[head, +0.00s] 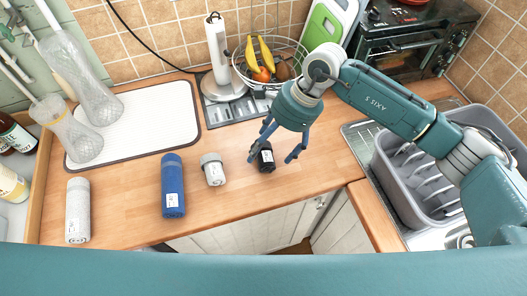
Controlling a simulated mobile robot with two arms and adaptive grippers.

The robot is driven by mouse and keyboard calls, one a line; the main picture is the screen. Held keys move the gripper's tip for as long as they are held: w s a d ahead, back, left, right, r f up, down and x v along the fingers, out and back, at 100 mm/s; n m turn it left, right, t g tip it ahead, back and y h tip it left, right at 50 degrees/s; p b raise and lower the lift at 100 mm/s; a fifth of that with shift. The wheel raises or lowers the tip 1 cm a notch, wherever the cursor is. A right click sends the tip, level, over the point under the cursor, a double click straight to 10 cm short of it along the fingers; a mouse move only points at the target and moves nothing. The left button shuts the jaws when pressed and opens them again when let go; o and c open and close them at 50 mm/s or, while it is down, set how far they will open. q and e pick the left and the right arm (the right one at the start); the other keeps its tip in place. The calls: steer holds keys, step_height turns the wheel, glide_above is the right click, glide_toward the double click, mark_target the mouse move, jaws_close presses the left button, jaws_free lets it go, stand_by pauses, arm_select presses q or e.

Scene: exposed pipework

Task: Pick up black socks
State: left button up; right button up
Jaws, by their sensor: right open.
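A small black bundle with a white label, which I take to be the black socks (266,158), stands on the wooden counter in the head view. My right gripper (271,161) comes down over it from above right. Its fingers are spread apart, one on the left of the bundle and one on the right. I cannot tell whether either finger touches it. The upper part of the bundle is partly hidden by the gripper. My left gripper is not in view.
A small grey-white item (214,171), a blue cylinder (173,190) and a light grey cylinder (78,215) stand to the left. A wire fruit basket (291,86) is behind. A grey dish rack (385,178) is right. The counter's front edge (235,227) is close.

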steer(key=x, duration=0.2)
steer(key=shift+s+a+f+p, duration=0.1)
steer(key=shift+s+f+p, duration=0.15)
steer(key=shift+p, duration=0.1)
steer(key=shift+w+f, duration=0.1)
steer(key=shift+w, duration=0.05)
steer(key=shift+c, duration=1)
steer(key=c, duration=0.8)
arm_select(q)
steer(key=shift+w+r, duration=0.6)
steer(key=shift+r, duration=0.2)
arm_select(e)
steer(key=c, duration=0.5)
